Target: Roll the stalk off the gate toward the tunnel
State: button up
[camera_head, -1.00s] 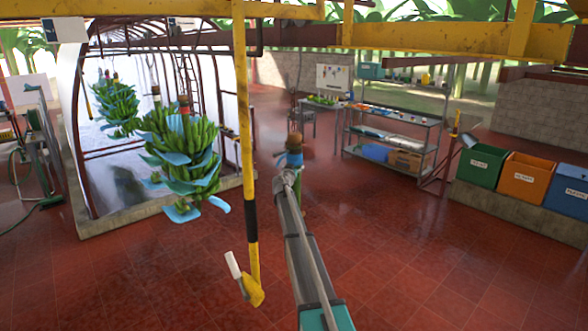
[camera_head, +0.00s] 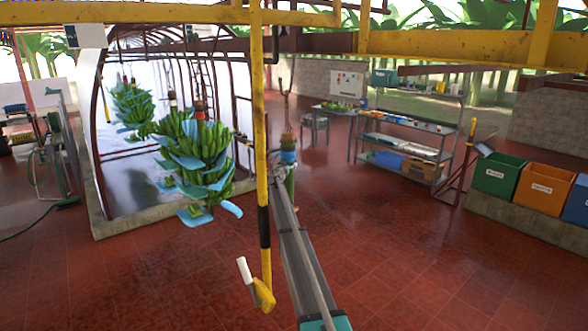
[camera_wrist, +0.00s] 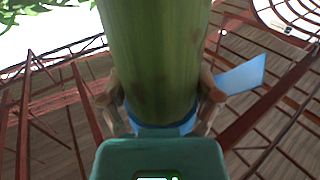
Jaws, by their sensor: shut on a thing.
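A green stalk (camera_wrist: 152,50) fills the upper middle of the wrist view. My gripper (camera_wrist: 160,105) is shut on it, with one finger on each side. In the head view the stalk (camera_head: 291,182) shows its blue and brown top at the end of my arm, below a dark hanging hook. My gripper is mostly hidden there. The arched tunnel (camera_head: 97,125) with pale sheeting stands at the left. I cannot tell which part of the yellow overhead rail (camera_head: 460,50) is the gate. A yellow pole (camera_head: 262,150) hangs just left of the stalk.
Shelves (camera_head: 410,148) and coloured bins (camera_head: 500,177) stand at the right. The red tiled floor is clear in front.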

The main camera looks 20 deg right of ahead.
jog(key=o, duration=1.1)
jog(key=shift+s, duration=0.15)
